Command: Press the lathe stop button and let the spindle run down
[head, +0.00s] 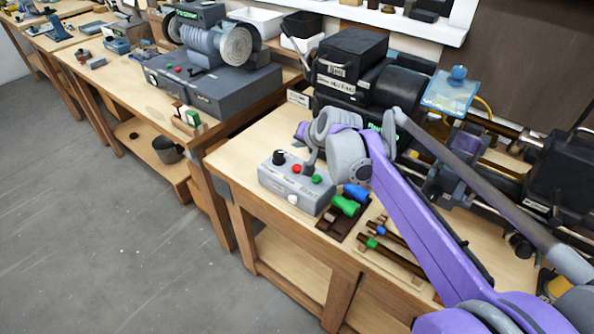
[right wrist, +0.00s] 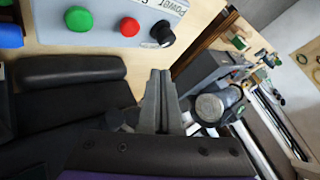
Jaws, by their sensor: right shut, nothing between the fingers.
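A grey control box (head: 290,187) stands at the left front of the lathe bench. It carries a red button (head: 296,168), a green button (head: 317,180) and a black knob (head: 279,157). The right wrist view shows the red button (right wrist: 129,27), green button (right wrist: 79,19) and black knob (right wrist: 162,32). My right gripper (head: 308,170) is shut and empty, close to the red button in the head view; its fingertips (right wrist: 160,72) appear apart from it in the wrist view. The black lathe (head: 345,78) stands behind; whether its spindle turns cannot be told. My left gripper is out of view.
Screwdrivers with green (head: 344,206) and blue (head: 356,192) handles lie right of the box, beside other hand tools. A bench grinder (head: 215,45) stands on the neighbouring bench. A clear guard (head: 450,94) sits over the lathe. The floor at left is free.

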